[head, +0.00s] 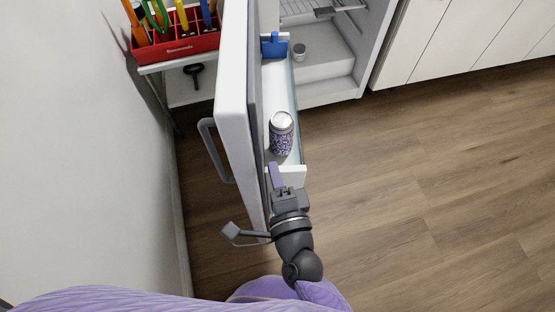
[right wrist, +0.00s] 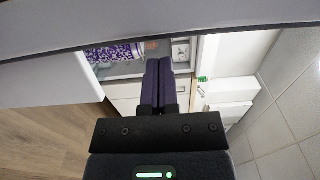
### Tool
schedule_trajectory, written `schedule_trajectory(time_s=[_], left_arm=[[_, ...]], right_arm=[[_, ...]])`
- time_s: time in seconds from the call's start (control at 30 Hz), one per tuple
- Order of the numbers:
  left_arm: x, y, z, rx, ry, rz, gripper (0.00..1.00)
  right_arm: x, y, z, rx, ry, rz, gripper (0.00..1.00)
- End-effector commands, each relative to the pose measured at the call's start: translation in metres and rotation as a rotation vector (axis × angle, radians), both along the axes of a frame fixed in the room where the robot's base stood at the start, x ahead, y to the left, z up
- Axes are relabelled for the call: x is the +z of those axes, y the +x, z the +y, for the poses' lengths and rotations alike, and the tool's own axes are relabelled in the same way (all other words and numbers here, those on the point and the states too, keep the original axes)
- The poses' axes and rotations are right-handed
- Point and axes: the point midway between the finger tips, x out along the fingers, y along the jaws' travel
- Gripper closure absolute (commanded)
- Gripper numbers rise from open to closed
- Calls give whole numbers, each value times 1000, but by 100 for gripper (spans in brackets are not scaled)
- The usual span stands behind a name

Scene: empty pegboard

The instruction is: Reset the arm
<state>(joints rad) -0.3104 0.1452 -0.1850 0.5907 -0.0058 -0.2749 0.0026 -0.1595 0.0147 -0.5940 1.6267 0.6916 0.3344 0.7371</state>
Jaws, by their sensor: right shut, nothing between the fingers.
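My right gripper (head: 274,175) is shut and empty beside the inner side of an open fridge door (head: 232,90), close to its white door shelf (head: 290,172). In the right wrist view the two purple fingers (right wrist: 159,72) lie together with nothing between them. A purple patterned can (head: 282,138) stands in the door shelf just beyond the fingertips, and it also shows in the right wrist view (right wrist: 115,53). Whether the fingers touch the shelf I cannot tell. My left gripper is not in view.
A grey handle (head: 213,150) is on the door's outer side. A blue item (head: 274,45) stands farther along the door, and a small jar (head: 299,51) is near the fridge. A red tool box (head: 180,47) sits on a shelf at left. Open wooden floor (head: 430,190) lies to the right.

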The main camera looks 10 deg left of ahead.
Motion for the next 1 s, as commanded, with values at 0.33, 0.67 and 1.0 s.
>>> schedule_trajectory(time_s=[0.33, 0.67, 1.0], left_arm=[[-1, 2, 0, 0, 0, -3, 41], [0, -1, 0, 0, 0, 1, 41], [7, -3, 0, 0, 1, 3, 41]], right_arm=[[-17, -31, -9, 275, -464, 88, 100], [-51, -109, -98, 687, -1194, 383, 100], [-47, -178, -180, 961, -1512, 721, 100]])
